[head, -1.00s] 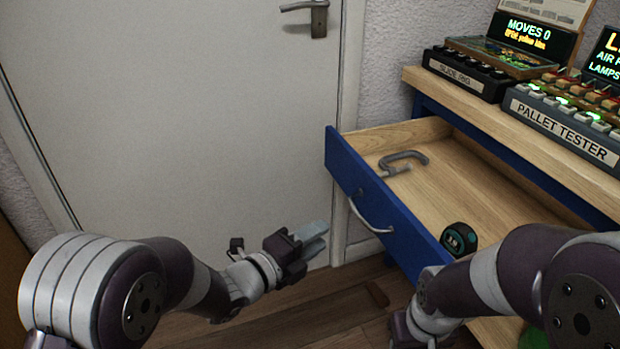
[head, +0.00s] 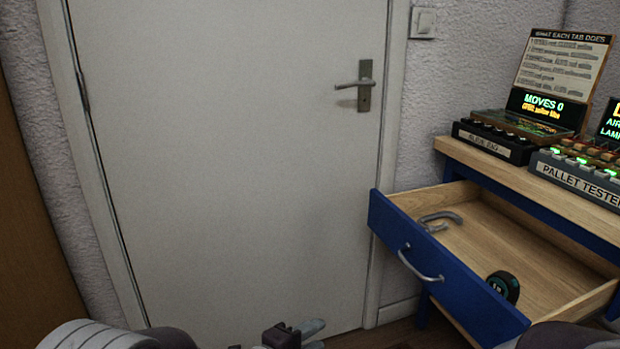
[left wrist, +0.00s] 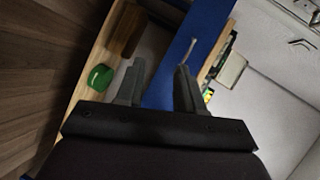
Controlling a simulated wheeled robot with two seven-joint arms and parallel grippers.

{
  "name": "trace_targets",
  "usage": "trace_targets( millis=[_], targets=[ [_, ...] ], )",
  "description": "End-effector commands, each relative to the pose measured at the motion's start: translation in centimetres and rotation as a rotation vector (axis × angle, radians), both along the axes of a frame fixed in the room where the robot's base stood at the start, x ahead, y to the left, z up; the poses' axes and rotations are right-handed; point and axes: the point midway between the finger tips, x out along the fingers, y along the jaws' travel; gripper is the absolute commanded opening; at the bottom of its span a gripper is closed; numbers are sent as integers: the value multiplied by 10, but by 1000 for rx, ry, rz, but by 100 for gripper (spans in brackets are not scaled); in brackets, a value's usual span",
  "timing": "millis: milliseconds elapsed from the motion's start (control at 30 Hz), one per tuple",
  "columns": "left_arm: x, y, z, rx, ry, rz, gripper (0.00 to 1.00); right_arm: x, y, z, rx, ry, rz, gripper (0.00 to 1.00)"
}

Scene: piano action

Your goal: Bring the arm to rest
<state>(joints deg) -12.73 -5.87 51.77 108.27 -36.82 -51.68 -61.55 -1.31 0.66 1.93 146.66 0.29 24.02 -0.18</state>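My left gripper (head: 312,330) shows only in part at the bottom edge of the head view, in front of the white door. In the left wrist view my left gripper (left wrist: 157,78) has its two dark fingers apart with nothing between them. My left arm is mostly cut off at the bottom left. Only a piece of my right arm shows at the bottom right, and its gripper is out of view.
A blue-fronted drawer (head: 440,268) stands open at the right, holding a grey clamp-like piece (head: 440,218) and a dark tape measure (head: 503,287). A bench (head: 480,165) above carries a pallet tester (head: 580,180). The closed door (head: 230,160) fills the middle.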

Motion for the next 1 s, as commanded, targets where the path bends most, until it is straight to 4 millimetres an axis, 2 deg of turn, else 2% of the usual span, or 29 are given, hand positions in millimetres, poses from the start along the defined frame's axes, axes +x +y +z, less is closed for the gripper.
trace_targets(
  millis=[133,200,267,367,467,567,667,700,800,900,1000],
  targets=[
    [-4,26,-26,-32,252,182,37,0,0,3,0,-1,0,43],
    [-9,45,-24,-57,394,308,37,0,0,18,0,0,0,43],
    [-17,63,-18,-86,523,437,37,0,0,35,0,-1,0,43],
    [-37,93,2,-141,724,666,37,0,0,70,0,-1,0,43],
    [-60,119,29,-200,886,879,37,1,0,106,0,-1,0,43],
    [-90,140,70,-262,1036,1100,37,1,-1,152,0,-1,0,43],
    [-125,159,133,-338,1182,1337,37,1,-1,214,0,-1,0,43],
    [-141,164,163,-366,1239,1431,37,1,-1,242,0,-1,0,43],
    [-172,173,239,-433,1346,1612,37,1,-1,311,0,-2,0,43],
    [-182,177,297,-479,1377,1671,37,2,-1,362,0,-2,0,43],
    [-177,181,334,-516,1362,1677,37,2,-1,393,0,-1,0,43]
  ],
)
